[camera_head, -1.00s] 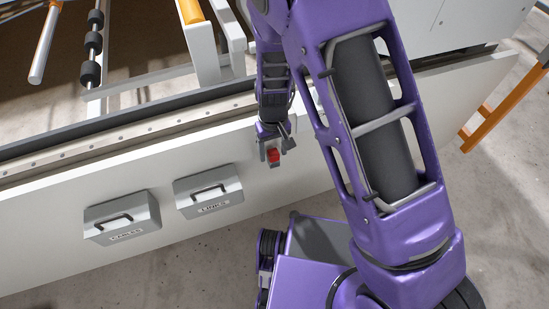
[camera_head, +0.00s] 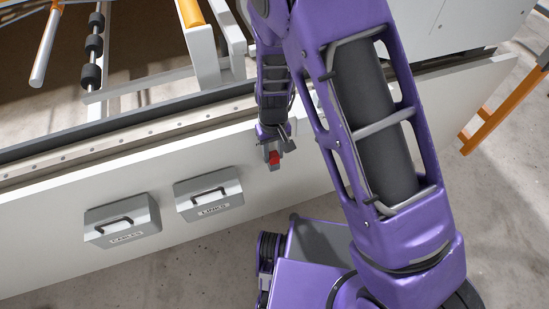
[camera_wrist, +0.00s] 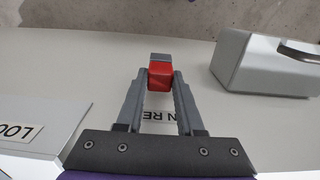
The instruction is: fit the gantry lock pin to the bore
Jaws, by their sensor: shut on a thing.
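My gripper (camera_head: 273,160) is shut on the red lock pin (camera_head: 274,157), in front of the white gantry panel at the centre of the head view. In the wrist view the fingertips of my gripper (camera_wrist: 160,82) clasp both sides of the red pin (camera_wrist: 160,72), and a grey block-like part shows just beyond it. A label lies behind the fingers, partly hidden. I cannot make out the bore in either view.
Two grey boxes with black handles, one marked cables (camera_head: 123,221) and one marked links (camera_head: 209,194), are on the white panel (camera_head: 60,265) to the left. One grey box (camera_wrist: 265,65) shows right in the wrist view. An orange frame (camera_head: 490,125) stands at right.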

